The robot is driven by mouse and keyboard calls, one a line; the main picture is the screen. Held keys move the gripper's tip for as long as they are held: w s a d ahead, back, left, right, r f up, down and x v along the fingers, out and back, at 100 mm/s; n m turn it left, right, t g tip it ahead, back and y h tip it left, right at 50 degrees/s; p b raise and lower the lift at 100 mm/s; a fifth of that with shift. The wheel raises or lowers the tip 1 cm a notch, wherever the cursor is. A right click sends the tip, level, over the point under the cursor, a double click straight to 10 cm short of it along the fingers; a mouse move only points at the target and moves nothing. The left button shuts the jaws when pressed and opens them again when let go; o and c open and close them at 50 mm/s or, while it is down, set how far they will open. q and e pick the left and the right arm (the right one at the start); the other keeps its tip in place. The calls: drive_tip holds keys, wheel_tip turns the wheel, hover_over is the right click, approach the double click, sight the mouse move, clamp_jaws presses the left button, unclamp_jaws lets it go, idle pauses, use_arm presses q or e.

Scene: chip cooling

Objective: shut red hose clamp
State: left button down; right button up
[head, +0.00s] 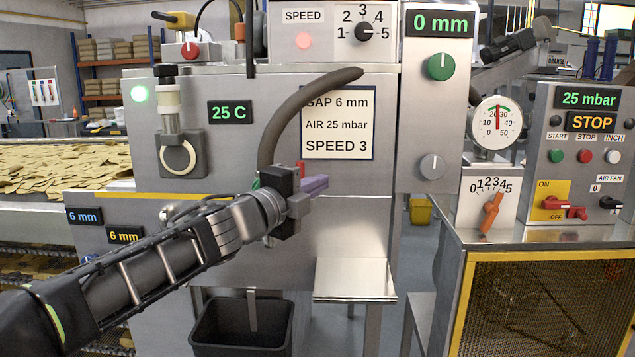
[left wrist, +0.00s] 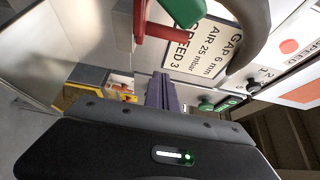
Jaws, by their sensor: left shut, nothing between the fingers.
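The red hose clamp (head: 302,168) shows in the head view only as a small red piece above my left gripper; the rest is hidden behind the gripper. In the left wrist view its red bent lever (left wrist: 158,32) stands out beside a green fitting (left wrist: 182,8) on the dark hose (left wrist: 252,35). My left gripper (head: 318,186) has its purple fingers shut and empty, in front of the machine near the hose's lower part. In the left wrist view the fingertips (left wrist: 161,80) lie below the red lever, seemingly apart from it. My right gripper is not in view.
The grey hose (head: 300,105) curves down in front of the machine panel and its settings sign (head: 338,138). A steel ledge (head: 355,278) and a black bin (head: 240,325) are below. A control cabinet with a gauge (head: 497,122) stands at right.

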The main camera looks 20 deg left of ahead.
use_arm(q)
drive_tip(key=v, duration=0.7)
drive_tip(key=shift+a+p, duration=0.25)
drive_tip(key=shift+p, duration=0.15)
